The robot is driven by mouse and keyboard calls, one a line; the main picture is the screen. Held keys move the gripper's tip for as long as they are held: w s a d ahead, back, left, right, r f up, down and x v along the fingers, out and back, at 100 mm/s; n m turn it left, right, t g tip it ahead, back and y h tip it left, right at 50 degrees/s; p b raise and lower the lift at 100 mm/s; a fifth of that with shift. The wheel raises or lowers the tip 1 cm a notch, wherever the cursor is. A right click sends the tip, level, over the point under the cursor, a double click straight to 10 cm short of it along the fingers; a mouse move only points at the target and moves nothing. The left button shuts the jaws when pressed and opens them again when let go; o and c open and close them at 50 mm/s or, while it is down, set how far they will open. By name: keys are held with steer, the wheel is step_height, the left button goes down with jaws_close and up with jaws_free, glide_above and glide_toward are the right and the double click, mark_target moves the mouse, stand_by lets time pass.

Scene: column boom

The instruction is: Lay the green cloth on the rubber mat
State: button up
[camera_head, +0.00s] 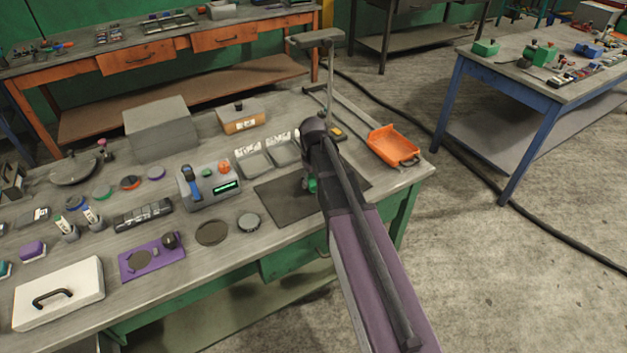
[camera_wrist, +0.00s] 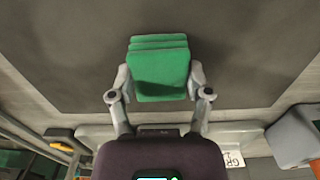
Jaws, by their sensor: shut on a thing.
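The green cloth (camera_wrist: 158,62), folded into a stacked pad, is between the two fingers of my gripper (camera_wrist: 160,82) in the wrist view. My gripper is shut on it. The dark rubber mat (camera_wrist: 70,50) fills most of the wrist view behind the cloth. In the head view the mat (camera_head: 280,205) lies flat on the grey bench, partly hidden by my arm. Only a small green part of the cloth (camera_head: 312,186) shows there, over the mat beside my arm. I cannot tell whether the cloth touches the mat.
An orange tray (camera_head: 393,146) stands right of my arm near the bench corner. The bench's left side is crowded.

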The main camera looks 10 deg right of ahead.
mark_target(313, 179)
steer(key=o, duration=1.1)
steer(key=shift+r, duration=0.1)
step_height(313, 179, up, 12)
steer(key=p, duration=1.2)
steer(key=s+m, duration=0.1)
steer(key=s, duration=0.4)
steer(key=s+m, duration=0.1)
steer(key=s, duration=0.5)
steer(key=s+m, duration=0.1)
steer(key=s, duration=0.5)
steer(key=shift+d+m, duration=0.2)
steer(key=shift+m, duration=0.1)
